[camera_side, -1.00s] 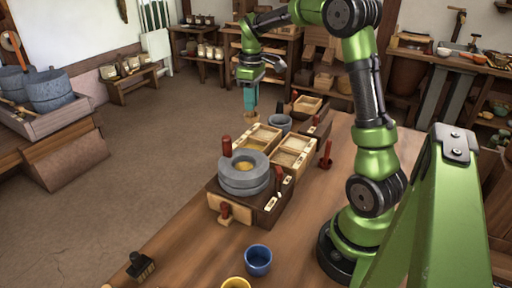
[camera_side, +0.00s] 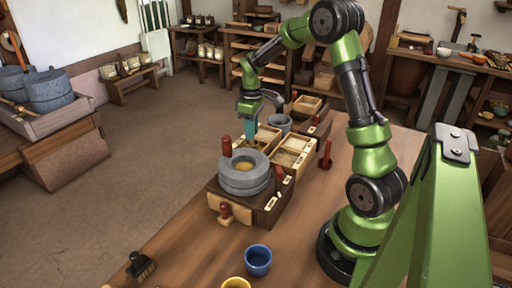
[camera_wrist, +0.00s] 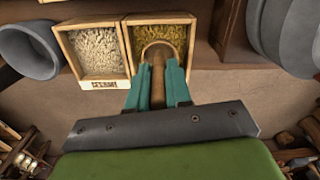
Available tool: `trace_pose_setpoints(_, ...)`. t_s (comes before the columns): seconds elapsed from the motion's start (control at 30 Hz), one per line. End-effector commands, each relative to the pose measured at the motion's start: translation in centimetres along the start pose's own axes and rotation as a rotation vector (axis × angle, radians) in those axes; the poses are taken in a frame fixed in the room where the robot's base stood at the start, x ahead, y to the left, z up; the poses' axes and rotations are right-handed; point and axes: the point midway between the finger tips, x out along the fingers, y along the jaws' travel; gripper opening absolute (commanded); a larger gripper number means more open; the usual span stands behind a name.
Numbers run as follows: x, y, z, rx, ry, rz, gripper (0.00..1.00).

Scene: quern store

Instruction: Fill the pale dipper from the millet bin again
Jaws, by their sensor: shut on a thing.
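My gripper (camera_wrist: 158,78), with teal fingers, is shut on the handle of the pale dipper (camera_wrist: 158,66). In the side view my gripper (camera_side: 250,136) points down at the left bin's edge, and the dipper is hidden there. In the wrist view the dipper's round rim lies over the bin of yellowish grain (camera_wrist: 182,33), which looks like the millet bin. I cannot tell whether the rim is in the grain or just above it, or how full the dipper is.
A bin of paler grain (camera_wrist: 97,50) adjoins the yellowish one. The stone quern (camera_side: 243,177) stands in front of the bins, with a red-handled peg beside it. A grey bowl (camera_side: 280,123) is behind them. Blue (camera_side: 258,262) and yellow (camera_side: 236,283) cups stand nearer on the table.

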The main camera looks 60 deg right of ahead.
Motion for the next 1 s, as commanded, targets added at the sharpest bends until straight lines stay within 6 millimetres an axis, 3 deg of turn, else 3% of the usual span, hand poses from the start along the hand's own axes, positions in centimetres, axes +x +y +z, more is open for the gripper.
trace_pose_setpoints(0.4, 3.1, 0.0, 0.1, 0.001, -0.002, -0.001, 0.0)
trace_pose_setpoints(1.0, 3.8, 0.0, 0.1, 0.001, 0.0, 0.0, 0.0)
